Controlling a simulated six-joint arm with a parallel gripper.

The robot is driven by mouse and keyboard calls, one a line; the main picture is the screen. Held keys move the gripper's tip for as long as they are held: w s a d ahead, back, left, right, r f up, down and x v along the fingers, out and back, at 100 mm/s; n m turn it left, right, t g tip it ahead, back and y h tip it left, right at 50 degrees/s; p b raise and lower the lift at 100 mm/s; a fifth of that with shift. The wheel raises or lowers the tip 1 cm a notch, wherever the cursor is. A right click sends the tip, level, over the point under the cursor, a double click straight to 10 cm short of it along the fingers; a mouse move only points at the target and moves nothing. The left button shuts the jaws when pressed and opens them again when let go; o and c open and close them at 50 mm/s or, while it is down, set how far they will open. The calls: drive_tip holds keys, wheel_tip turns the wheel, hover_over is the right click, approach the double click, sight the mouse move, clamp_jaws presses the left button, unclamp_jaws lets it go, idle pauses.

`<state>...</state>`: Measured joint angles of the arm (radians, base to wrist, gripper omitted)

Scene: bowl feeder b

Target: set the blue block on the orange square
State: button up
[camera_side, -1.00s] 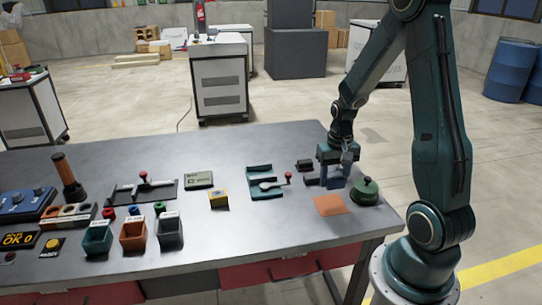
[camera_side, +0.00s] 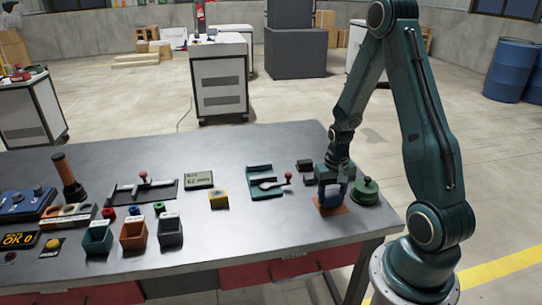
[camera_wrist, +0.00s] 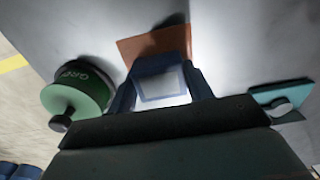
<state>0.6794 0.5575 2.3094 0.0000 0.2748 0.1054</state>
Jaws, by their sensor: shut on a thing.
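The blue block (camera_side: 333,197) is between the fingers of my gripper (camera_side: 333,191), which is shut on it. It is over the orange square (camera_side: 322,210) in the side view. I cannot tell whether its underside touches the square. In the wrist view the blue block (camera_wrist: 163,84) has a pale bright face towards the camera, with the gripper fingers (camera_wrist: 161,92) on both sides. The orange square (camera_wrist: 138,46) shows beyond it in that view, partly hidden by the block and shadow.
A green round pot with a knob (camera_side: 367,190) stands close to the right of the square; it also shows in the wrist view (camera_wrist: 88,88). Small dark blocks (camera_side: 304,165) and a teal fixture with a red-knobbed lever (camera_side: 262,170) lie behind left. The table front left of the square is clear.

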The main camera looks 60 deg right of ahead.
sight(332, 194)
drive_tip(key=shift+f, duration=0.25)
drive_tip(key=shift+f, duration=0.15)
drive_tip(key=o, duration=1.1)
drive_tip(key=shift+r, duration=6.15)
